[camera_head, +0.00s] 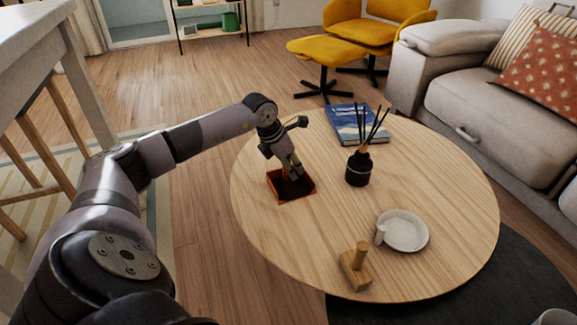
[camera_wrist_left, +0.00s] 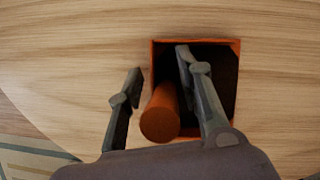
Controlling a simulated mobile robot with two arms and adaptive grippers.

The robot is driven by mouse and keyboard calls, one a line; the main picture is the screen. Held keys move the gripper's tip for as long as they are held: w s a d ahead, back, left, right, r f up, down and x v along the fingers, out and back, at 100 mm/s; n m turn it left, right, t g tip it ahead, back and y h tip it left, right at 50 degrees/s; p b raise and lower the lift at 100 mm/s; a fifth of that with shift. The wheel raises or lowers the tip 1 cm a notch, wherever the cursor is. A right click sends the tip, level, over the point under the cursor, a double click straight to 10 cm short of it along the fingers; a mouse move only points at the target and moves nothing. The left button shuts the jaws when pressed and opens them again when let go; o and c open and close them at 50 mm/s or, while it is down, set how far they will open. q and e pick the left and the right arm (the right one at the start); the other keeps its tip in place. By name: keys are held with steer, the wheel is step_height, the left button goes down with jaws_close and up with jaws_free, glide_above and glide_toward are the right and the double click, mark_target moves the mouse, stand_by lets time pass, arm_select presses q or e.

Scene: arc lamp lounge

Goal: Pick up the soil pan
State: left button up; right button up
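The soil pan (camera_head: 298,196) is a small square orange-red pan with a dark inside, lying on the left part of the round wooden table. In the left wrist view the pan (camera_wrist_left: 162,62) shows its orange rim and a round orange handle (camera_wrist_left: 160,118) that points toward the camera. My left gripper (camera_head: 290,170) is over the pan, pointing down. In the left wrist view its two fingers (camera_wrist_left: 160,75) are apart, one on each side of the handle, with a gap visible at the left finger. Whether the right finger touches the handle is unclear. My right gripper is out of view.
On the round table (camera_head: 330,215) stand a dark reed diffuser (camera_head: 358,168), a blue book (camera_head: 350,123), a white dish (camera_head: 405,231) and a wooden block with a peg (camera_head: 355,270). A grey sofa (camera_head: 480,110) and a yellow chair (camera_head: 360,35) stand beyond. The table's front left is clear.

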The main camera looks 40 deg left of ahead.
arm_select(q)
steer(key=shift+r, duration=0.1)
jaws_close()
stand_by(0.3)
